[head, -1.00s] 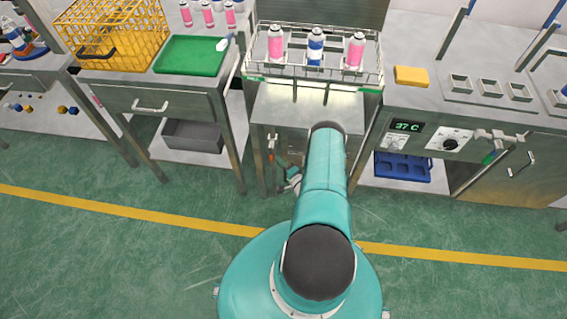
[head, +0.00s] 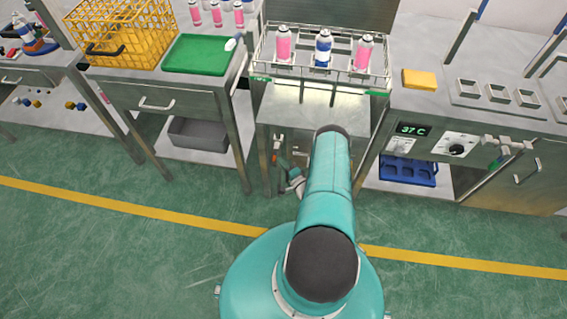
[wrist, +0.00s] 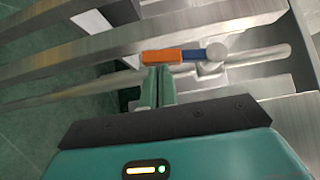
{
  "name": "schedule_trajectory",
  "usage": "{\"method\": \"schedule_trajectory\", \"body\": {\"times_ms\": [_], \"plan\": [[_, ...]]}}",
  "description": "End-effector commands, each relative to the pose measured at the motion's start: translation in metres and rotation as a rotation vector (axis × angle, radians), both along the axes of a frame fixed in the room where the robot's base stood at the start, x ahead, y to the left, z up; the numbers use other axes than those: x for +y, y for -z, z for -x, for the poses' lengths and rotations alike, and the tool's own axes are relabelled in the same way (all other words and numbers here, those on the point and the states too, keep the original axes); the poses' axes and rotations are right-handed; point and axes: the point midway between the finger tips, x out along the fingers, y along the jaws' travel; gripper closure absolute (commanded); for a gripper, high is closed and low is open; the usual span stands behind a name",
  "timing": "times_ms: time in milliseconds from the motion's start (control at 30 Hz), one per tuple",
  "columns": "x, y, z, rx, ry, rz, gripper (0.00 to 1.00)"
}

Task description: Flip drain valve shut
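In the wrist view, a valve lever (wrist: 175,57) with an orange part and a blue part lies crosswise. Its blue end meets a round silver knob (wrist: 217,50) on a pale metal pipe (wrist: 255,58). My gripper (wrist: 158,72) has its two green fingers close together, with no object between them. Their tips are right at the lower edge of the orange part; I cannot tell whether they touch it. In the head view, my arm hides most of the area under the middle bench.
Metal bench rails (wrist: 75,32) run close by the lever. A wire rack (head: 262,66) with cans stands on the middle bench. The 37 C panel (head: 412,129) is on the right bench. The green floor (head: 120,260) in front is clear.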

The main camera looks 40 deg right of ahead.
Motion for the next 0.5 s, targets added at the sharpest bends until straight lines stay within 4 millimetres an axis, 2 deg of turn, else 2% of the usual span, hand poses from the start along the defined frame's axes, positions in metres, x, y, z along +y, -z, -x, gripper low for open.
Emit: {"method": "schedule_trajectory", "body": {"times_ms": [500], "plan": [[0.022,0.005,-0.028,0.001,-0.002,-0.001,1.0]]}}
